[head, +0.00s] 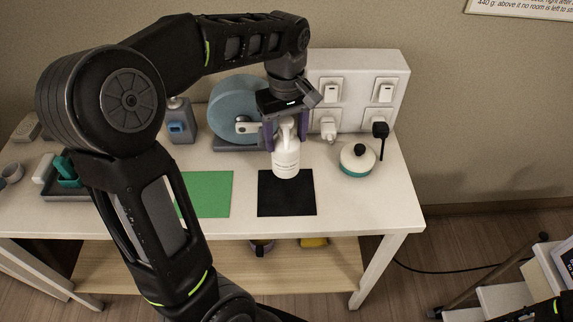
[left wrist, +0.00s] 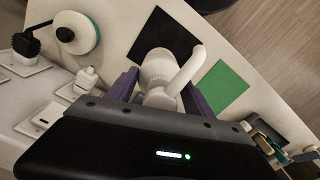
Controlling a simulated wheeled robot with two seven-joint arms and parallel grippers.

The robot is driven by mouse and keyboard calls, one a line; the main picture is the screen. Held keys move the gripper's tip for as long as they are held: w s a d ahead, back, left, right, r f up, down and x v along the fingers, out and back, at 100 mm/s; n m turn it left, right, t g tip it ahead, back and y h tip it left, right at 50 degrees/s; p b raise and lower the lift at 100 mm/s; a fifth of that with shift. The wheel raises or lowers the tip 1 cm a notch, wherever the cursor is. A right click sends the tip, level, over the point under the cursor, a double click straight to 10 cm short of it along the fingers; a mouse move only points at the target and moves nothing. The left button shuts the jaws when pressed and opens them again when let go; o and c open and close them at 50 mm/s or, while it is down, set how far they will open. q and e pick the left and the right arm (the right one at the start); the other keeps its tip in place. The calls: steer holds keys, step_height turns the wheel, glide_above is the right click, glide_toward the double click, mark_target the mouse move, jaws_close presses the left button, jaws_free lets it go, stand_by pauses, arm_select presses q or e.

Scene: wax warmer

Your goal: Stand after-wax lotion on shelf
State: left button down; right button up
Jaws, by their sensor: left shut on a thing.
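The after-wax lotion is a white pump bottle (head: 286,160), upright in the head view. It also shows in the left wrist view (left wrist: 158,68), with its pump spout toward the camera. My left gripper (head: 284,135) comes down from above with its purple fingers on both sides of the bottle's upper part, shut on it. The bottle's base overlaps the back part of the black mat (head: 287,200); I cannot tell whether it touches. A wooden lower shelf (head: 190,268) runs under the table. My right gripper is not in view.
A green mat (head: 208,195) lies left of the black one. A round teal-and-white warmer (head: 358,162) is at the right, before a white panel with sockets and plugs (head: 357,75). A blue disc (head: 236,100) stands behind. A dark pot (head: 261,247) and a yellow item (head: 314,242) are below.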

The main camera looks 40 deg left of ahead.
mark_target(286, 158)
arm_select(q)
steer(key=shift+f, duration=1.55)
steer(key=shift+f+p, duration=0.35)
steer(key=shift+f, duration=1.5)
steer(key=shift+f, duration=0.25)
steer(key=shift+c, duration=2)
jaws_free()
steer(key=shift+r, duration=0.1)
